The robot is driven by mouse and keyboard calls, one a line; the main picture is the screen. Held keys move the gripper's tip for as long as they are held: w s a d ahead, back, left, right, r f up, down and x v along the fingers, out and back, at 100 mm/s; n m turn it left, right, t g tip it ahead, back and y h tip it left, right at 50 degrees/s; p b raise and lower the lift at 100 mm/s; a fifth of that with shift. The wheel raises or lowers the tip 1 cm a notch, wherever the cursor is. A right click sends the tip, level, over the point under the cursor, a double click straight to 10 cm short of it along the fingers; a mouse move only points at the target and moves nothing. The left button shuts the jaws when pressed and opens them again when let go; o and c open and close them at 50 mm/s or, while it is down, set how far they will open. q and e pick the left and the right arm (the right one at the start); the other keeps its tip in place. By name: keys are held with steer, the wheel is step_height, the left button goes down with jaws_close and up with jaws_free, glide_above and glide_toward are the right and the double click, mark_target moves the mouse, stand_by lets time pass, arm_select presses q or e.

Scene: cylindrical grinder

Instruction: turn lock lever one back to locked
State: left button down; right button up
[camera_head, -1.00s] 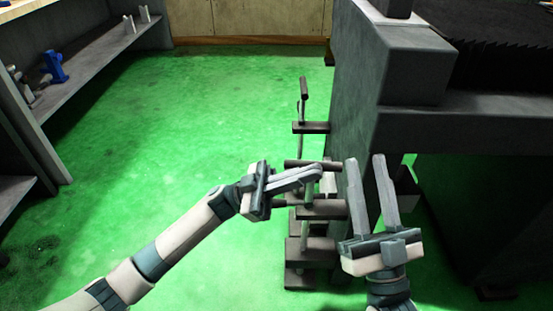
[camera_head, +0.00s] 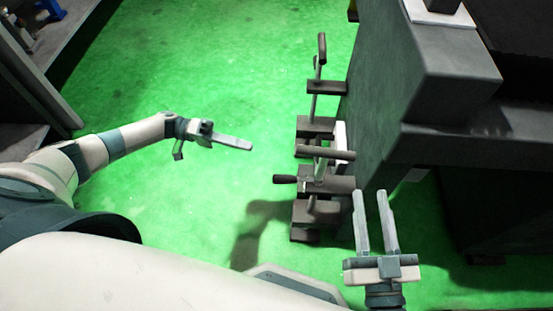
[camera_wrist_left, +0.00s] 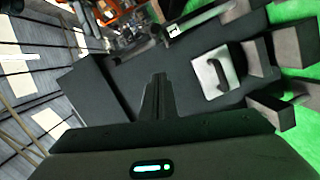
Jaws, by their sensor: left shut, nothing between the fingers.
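Two dark levers stand on brackets along the left side of the machine in the head view. The nearer lever (camera_head: 325,153) has a crossbar handle and a black knob (camera_head: 284,179) sticking out left. The farther lever (camera_head: 321,50) stands upright. I cannot tell which is lever one. My left gripper (camera_head: 250,146) is shut and empty, left of the nearer lever and apart from it. In the left wrist view its fingers (camera_wrist_left: 158,78) are together. A white plate (camera_wrist_left: 208,83) with a dark curved piece shows beyond them. My right gripper (camera_head: 371,192) is open and empty, right of the nearer lever.
The grey machine body (camera_head: 390,110) fills the right side. A shelf unit (camera_head: 40,80) stands at the upper left. The green floor (camera_head: 220,70) between them is clear. My left arm crosses the lower left.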

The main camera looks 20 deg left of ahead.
arm_select(q)
steer(key=shift+d, duration=0.15)
glide_toward(295, 179)
steer(key=w+d, duration=0.2)
steer(key=w, duration=0.4)
steer(key=shift+s+d+f, duration=0.15)
steer(key=shift+s+d, duration=0.15)
steer(key=shift+s, duration=0.55)
steer(key=shift+s+d+f, duration=0.15)
steer(key=shift+s+d, duration=0.15)
steer(key=shift+s, duration=0.6)
